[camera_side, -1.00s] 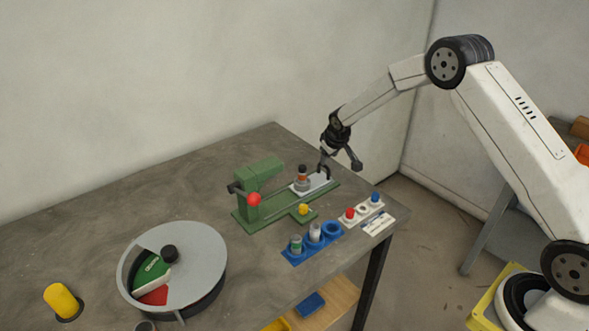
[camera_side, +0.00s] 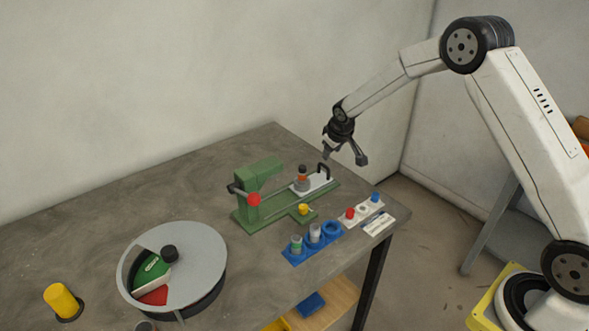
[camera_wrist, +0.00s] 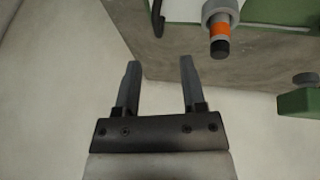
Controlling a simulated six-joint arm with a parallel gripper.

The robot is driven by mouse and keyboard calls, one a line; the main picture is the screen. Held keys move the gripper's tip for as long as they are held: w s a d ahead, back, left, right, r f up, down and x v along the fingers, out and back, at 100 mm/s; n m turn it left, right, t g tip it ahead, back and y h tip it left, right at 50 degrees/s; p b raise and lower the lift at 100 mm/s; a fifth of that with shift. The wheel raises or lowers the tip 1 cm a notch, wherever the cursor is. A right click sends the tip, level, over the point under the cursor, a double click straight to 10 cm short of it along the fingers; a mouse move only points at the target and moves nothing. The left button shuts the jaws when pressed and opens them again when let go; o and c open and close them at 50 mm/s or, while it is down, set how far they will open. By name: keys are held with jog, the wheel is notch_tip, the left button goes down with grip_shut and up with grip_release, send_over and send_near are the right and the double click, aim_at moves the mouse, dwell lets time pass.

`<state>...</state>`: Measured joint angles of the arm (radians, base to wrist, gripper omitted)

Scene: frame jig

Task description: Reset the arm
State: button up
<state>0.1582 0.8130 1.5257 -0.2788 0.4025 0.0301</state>
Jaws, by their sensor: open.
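My gripper (camera_side: 344,158) is open and empty, raised above the right end of the green jig. In the wrist view, its two fingers (camera_wrist: 160,80) are spread with nothing between them. The green jig (camera_side: 262,182) stands on the table with a red-knobbed lever (camera_side: 254,199) on its left. A white plate (camera_side: 313,185) with a black handle (camera_side: 324,171) lies at the jig's right end, clear of my fingers. A grey cylinder with an orange band and dark top (camera_side: 302,178) stands on that plate; it also shows in the wrist view (camera_wrist: 219,28).
A blue rack (camera_side: 297,254) holding cylinders and a white block with red and blue buttons (camera_side: 361,209) sit in front of the jig. A round grey-lidded drum (camera_side: 205,262) and a yellow cylinder (camera_side: 60,299) stand at left. The back left of the table (camera_side: 150,185) is clear.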

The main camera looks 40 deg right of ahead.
jog(key=s+a+r, duration=0.1)
jog(key=s+a, duration=0.2)
jog(key=s, duration=0.7)
jog(key=s+a+r+g+y, duration=0.1)
jog(key=s+a, duration=0.3)
jog(key=s, duration=0.5)
jog(key=s+a+r+g+y, duration=0.1)
jog(key=s+a+r, duration=0.2)
jog(key=s, duration=0.7)
jog(key=shift+s+a+r+m, duration=0.25)
jog(key=shift+s+a+m, duration=0.05)
jog(key=shift+a, duration=0.25)
